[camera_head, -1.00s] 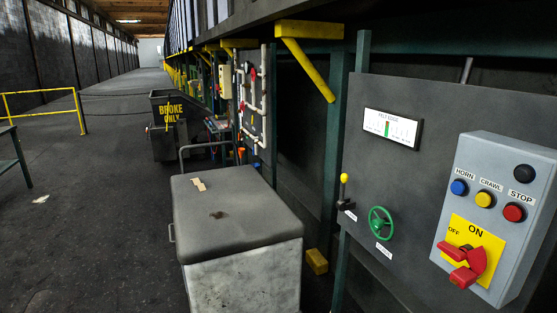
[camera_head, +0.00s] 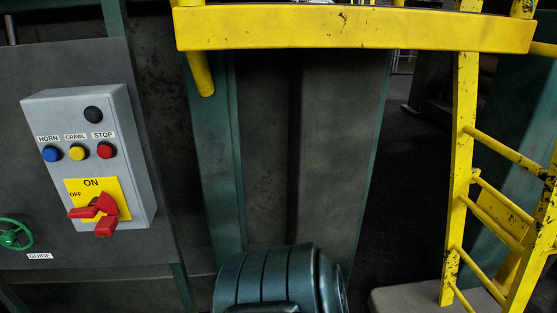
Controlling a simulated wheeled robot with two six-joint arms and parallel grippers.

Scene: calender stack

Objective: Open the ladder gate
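A yellow ladder (camera_head: 459,180) stands at the right of the head view, with worn, chipped rungs. Its right rail (camera_head: 535,245) is cut by the picture's edge. A yellow plate (camera_head: 500,215) shows among the rungs; I cannot tell whether it is the ladder gate or whether it is shut. The ladder's top runs up past a yellow platform edge (camera_head: 350,28) and out of the picture. Neither of my grippers is in view.
A grey control box (camera_head: 140,170) with buttons and a red switch handle (camera_head: 100,211) is on the left panel. A green handwheel (camera_head: 14,234) is at far left. Dark floor (camera_head: 395,220) shows left of the ladder.

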